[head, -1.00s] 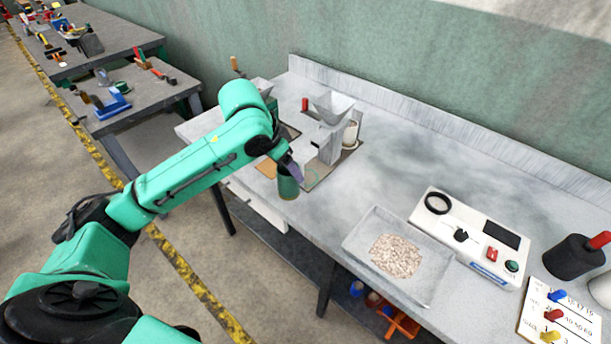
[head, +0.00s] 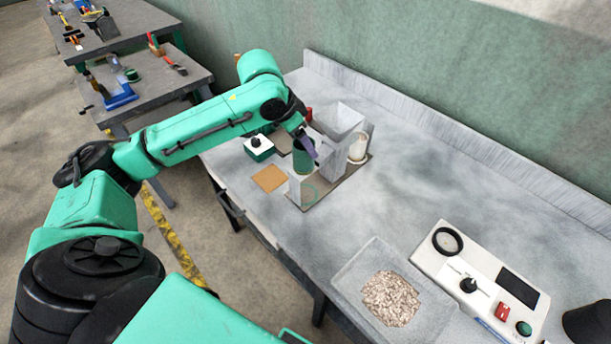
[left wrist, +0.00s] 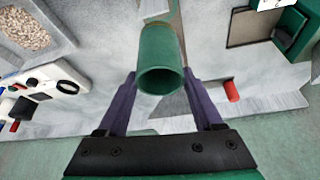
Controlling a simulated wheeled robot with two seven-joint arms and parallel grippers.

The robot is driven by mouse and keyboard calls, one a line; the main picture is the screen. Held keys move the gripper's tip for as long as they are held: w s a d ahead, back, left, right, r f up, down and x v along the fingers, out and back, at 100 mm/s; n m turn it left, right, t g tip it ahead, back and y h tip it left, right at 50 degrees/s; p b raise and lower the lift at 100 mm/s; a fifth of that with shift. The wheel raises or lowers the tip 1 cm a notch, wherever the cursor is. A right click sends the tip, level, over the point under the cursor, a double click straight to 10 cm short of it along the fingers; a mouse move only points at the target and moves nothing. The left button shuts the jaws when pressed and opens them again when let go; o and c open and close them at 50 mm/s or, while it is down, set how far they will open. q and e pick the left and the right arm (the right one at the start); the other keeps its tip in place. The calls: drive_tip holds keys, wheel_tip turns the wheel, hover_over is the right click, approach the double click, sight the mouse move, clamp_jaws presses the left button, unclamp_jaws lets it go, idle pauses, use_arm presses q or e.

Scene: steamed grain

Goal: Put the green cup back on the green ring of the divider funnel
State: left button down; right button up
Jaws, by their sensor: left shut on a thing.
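The green cup (head: 303,160) is held in my left gripper (head: 308,146), above the bench and in front of the divider funnel (head: 338,122). In the left wrist view the cup (left wrist: 161,62) sits between the two purple fingers of the gripper (left wrist: 163,85), with its open mouth showing. The green ring (head: 309,192) is a thin circle on the divider's base board, below and slightly right of the cup. The cup is apart from the ring. A white cup (head: 358,148) stands at the divider's right side. My right gripper is out of view.
A tray of grain (head: 347,279) and a white meter box (head: 470,308) stand to the right. A green box with a black knob (head: 258,151) and a brown square pad (head: 269,179) lie left of the divider. The bench between divider and tray is clear.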

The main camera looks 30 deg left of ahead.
sight(294, 161)
use_arm(q)
wheel_tip(294, 161, down, 4)
drive_tip(key=shift+a+f, duration=0.1)
drive_tip(key=shift+f, duration=0.05)
drive_tip(key=x, duration=0.3)
drive_tip(key=p+x, duration=0.1)
drive_tip(key=shift+s+a+f, duration=0.2)
drive_tip(key=shift+a+f, duration=0.05)
drive_tip(key=shift+f, duration=0.05)
drive_tip(key=f, duration=0.4)
drive_tip(key=shift+s+p, duration=0.25)
drive_tip(key=shift+p, duration=0.05)
drive_tip(key=shift+w+f, duration=0.1)
drive_tip(key=shift+f, duration=0.05)
drive_tip(key=shift+c, duration=0.2)
unclamp_jaws()
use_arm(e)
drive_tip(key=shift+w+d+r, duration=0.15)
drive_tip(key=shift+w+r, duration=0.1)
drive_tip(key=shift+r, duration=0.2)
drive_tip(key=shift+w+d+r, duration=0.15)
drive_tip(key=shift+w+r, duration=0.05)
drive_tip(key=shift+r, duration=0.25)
